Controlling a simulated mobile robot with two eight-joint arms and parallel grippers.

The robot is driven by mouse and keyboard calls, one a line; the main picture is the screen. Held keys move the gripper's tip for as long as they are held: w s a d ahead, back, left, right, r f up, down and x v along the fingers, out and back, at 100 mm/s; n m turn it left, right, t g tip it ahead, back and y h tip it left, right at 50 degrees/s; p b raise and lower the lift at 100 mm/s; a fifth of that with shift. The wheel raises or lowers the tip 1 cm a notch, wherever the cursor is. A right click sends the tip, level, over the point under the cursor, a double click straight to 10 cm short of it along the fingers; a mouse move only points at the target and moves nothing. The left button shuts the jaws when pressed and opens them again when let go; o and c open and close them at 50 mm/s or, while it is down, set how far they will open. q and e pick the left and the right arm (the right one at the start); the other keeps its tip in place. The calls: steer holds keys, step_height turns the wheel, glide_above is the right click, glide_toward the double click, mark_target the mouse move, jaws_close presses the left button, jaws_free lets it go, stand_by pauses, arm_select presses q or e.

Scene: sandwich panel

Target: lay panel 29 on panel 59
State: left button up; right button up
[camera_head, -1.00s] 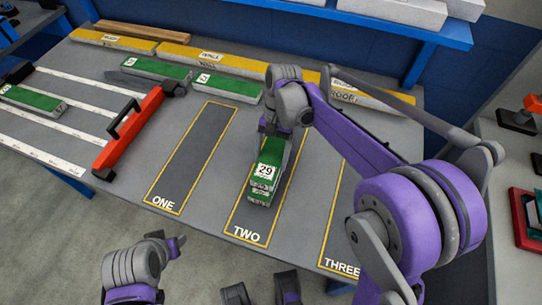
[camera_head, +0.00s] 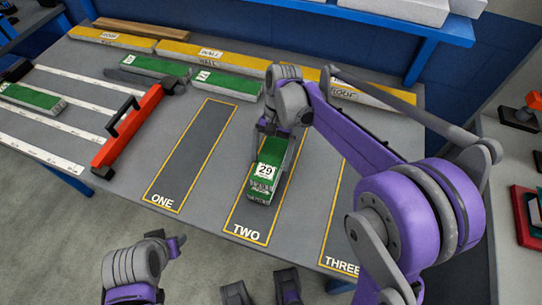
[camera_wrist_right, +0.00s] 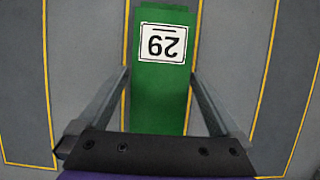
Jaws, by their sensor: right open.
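Panel 29 (camera_head: 266,171), green-topped with a white number label, lies along the slot marked TWO. It sits on another panel (camera_head: 258,196), whose front end shows just below it; its number is too small to read, and most of it is hidden. The two look lined up. My right gripper (camera_head: 272,128) is over the far part of panel 29. In the right wrist view its fingers (camera_wrist_right: 160,95) stand open on either side of panel 29 (camera_wrist_right: 163,90), with a gap at each side.
Empty slots ONE (camera_head: 194,150) and THREE (camera_head: 335,235) flank slot TWO. Green panels (camera_head: 228,85) and long yellow-topped panels (camera_head: 200,62) lie along the back. My right arm covers the table's right side.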

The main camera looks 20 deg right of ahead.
steer(key=p+v, duration=0.1)
steer(key=v, duration=0.9)
steer(key=shift+w+r, duration=0.1)
steer(key=shift+r, duration=0.25)
steer(key=s+d+f+n+t+h+p, duration=0.1)
steer(key=s+d+n+t+p, duration=0.1)
steer(key=s, duration=0.6)
steer(key=s+d+f+n+t+h+p, duration=0.1)
steer(key=s+d+f+n+t+p, duration=0.1)
steer(key=s+n+t+p, duration=0.2)
steer(key=shift+s+d+n+t+h, duration=0.2)
steer(key=shift+s+n+t+h, duration=0.15)
steer(key=shift+s+t, duration=1.85)
steer(key=shift+s+f+g, duration=0.1)
steer(key=shift+s+g, duration=0.45)
steer(key=shift+g, duration=0.05)
